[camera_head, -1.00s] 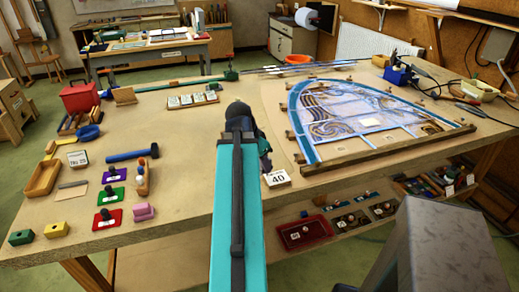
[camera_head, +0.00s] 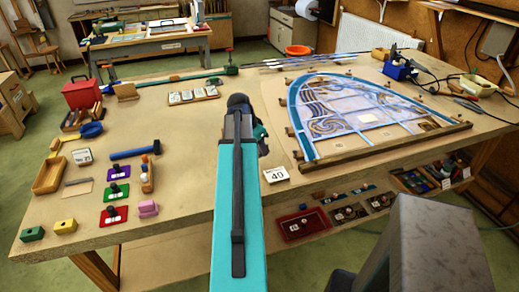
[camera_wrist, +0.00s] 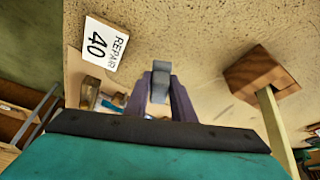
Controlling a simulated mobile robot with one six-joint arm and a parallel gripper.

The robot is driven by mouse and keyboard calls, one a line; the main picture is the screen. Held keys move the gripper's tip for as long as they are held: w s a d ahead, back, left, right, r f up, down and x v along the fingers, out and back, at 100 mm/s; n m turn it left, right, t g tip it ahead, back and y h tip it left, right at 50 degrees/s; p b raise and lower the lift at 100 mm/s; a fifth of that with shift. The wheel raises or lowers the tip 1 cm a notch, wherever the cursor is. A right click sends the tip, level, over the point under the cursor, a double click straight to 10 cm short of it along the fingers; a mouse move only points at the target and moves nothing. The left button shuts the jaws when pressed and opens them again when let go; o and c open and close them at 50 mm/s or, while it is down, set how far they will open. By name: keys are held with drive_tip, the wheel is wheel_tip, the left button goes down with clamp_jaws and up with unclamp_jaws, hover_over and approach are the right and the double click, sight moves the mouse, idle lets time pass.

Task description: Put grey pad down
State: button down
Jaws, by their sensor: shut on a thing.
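My gripper (camera_wrist: 162,88) is in the middle of the wrist view, its two purple-grey fingers shut on a small grey pad (camera_wrist: 160,78). Pale table top shows beyond the pad; I cannot tell whether the pad touches it. In the head view my teal arm reaches over the front of the workbench (camera_head: 190,190) and hides the pad and most of the gripper. A white card marked REPAIR 40 (camera_wrist: 105,43) lies near the bench edge, left of the gripper in the wrist view; it also shows in the head view (camera_head: 276,174).
The leaded panel (camera_head: 355,110) lies right of my arm, with a wooden strip (camera_head: 390,146) along its front. A brown wooden block (camera_wrist: 260,75) is right of the gripper in the wrist view.

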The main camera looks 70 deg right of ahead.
drive_tip(key=shift+w+d+f+p, duration=0.1)
drive_tip(key=shift+w+d+p, duration=0.15)
drive_tip(key=shift+d, duration=0.4)
drive_tip(key=shift+w+d+f+p, duration=0.1)
drive_tip(key=shift+w+d, duration=0.25)
drive_tip(key=shift+d, duration=0.3)
drive_tip(key=shift+f, duration=0.1)
drive_tip(key=shift+f+p, duration=0.9)
drive_tip(key=shift+f, duration=0.7)
drive_tip(key=shift+f, duration=0.15)
drive_tip(key=c, duration=1.5)
unclamp_jaws()
drive_tip(key=shift+r, duration=0.3)
drive_tip(key=shift+b+v, duration=1.55)
drive_tip(key=shift+v, duration=4.35)
drive_tip(key=shift+a, duration=0.1)
